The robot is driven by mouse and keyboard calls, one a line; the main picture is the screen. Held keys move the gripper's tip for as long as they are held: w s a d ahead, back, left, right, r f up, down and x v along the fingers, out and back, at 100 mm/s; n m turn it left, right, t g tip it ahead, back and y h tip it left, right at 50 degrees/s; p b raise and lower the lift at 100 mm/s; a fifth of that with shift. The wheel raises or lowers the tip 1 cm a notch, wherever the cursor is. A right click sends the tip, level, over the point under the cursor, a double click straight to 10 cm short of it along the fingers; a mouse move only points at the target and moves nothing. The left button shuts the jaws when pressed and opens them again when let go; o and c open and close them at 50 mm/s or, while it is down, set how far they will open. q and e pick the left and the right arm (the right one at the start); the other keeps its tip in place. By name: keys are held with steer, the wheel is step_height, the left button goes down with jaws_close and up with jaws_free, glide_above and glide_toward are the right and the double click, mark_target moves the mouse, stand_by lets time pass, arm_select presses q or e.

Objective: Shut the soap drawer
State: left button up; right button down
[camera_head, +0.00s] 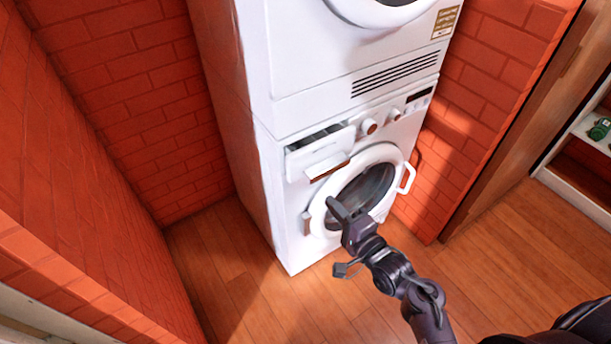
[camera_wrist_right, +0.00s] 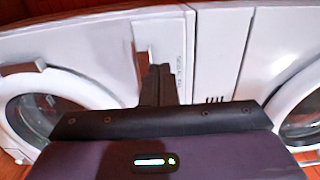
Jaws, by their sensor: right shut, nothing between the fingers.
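The soap drawer (camera_head: 318,154) is a white drawer at the upper left of the lower machine's front. It stands pulled out, with its dark open top showing and a brownish strip along its lower front. My right gripper (camera_head: 334,204) is shut and empty. In the head view it appears below the drawer, in front of the round door; the exact gap is unclear. In the right wrist view its fingers (camera_wrist_right: 157,82) point at the white front, beside a brownish strip (camera_wrist_right: 140,66). My left gripper is out of view.
The washing machine (camera_head: 275,195) has a round glass door (camera_head: 366,190) with a white handle (camera_head: 407,178) and knobs above. A second white machine (camera_head: 300,60) is stacked on it. Brick walls (camera_head: 130,80) flank both machines. Wooden floor (camera_head: 225,255) lies clear at left; a shelf (camera_head: 575,190) stands right.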

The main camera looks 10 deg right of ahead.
mark_target(300, 168)
steer(key=x, duration=1.1)
steer(key=shift+w+a, duration=0.1)
steer(key=shift+w, duration=0.15)
